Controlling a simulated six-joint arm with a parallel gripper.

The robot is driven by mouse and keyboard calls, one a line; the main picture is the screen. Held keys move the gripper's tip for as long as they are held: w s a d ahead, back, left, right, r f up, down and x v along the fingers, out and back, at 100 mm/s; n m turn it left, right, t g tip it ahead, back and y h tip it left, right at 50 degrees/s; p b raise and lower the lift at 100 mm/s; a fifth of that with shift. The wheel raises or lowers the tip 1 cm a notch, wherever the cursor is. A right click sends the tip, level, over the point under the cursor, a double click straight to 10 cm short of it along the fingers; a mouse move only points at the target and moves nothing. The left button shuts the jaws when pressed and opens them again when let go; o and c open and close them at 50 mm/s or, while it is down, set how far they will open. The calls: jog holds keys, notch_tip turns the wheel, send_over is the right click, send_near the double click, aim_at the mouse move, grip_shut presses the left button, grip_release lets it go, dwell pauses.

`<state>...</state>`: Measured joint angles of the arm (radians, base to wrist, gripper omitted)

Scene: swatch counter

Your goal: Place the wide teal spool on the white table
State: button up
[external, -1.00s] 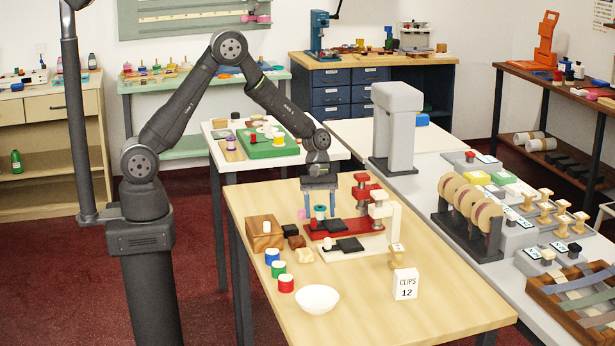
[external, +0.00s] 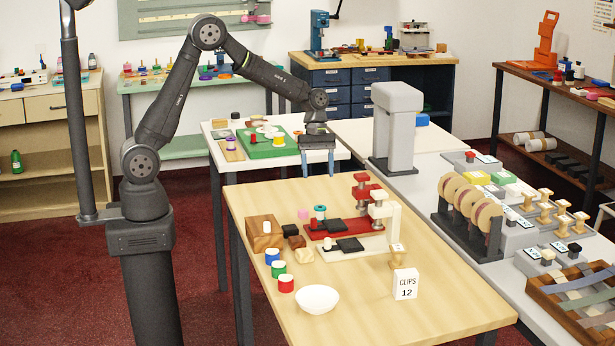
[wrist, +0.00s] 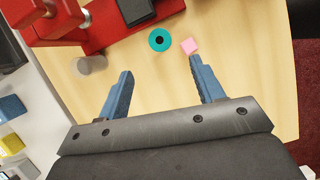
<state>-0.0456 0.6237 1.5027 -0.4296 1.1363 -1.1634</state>
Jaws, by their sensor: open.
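The teal spool (external: 320,212) stands upright on the wooden table (external: 420,290), just behind the red press base. In the wrist view it shows from above as a teal ring (wrist: 160,40) with a dark centre, next to a pink block (wrist: 189,46). My gripper (external: 318,173) is open and empty, raised above and behind the spool. Its two blue fingers (wrist: 163,80) point towards the spool side with bare wood between them. A white table (external: 222,126) stands behind the wooden one, carrying a green board.
A red press (external: 362,185) and a cream press (external: 392,215) stand close to the spool. A brown wooden block (external: 263,233) is to the left. The green board (external: 285,147) and a small spool (external: 230,143) take up part of the white table. A grey column (external: 397,125) rises at right.

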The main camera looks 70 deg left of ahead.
jog(key=shift+d, duration=0.1)
notch_tip(320, 180, up, 6)
jog(key=f+y, duration=0.1)
jog(key=y, duration=0.4)
send_over(320, 207)
jog(key=shift+t, duration=0.4)
jog(key=f, duration=1.1)
jog(key=shift+w+d, duration=0.15)
jog(key=shift+d, duration=0.05)
jog(key=f, duration=0.5)
jog(key=shift+a+f, duration=0.2)
jog(key=shift+f, duration=0.1)
jog(key=c, duration=1.1)
jog(key=shift+r, duration=0.15)
